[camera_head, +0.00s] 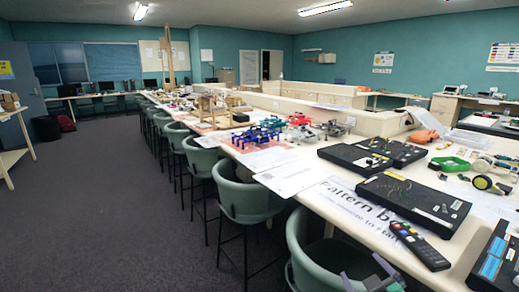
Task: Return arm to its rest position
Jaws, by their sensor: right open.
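My right gripper (364,269) shows at the bottom edge of the head view, right of centre. Its two grey fingers are apart and nothing is between them. It is in front of a green chair (318,262) and at the near side of the long white table (335,229), apart from the things on it. Most of my right arm is out of the frame. My left gripper is not in view.
A remote control (419,246), black cases (413,203) and a paper sign (350,205) lie on the table near the gripper. Blue frames (258,134) stand farther back. Green chairs (245,198) line the table's left side. The carpet (120,200) at left is clear.

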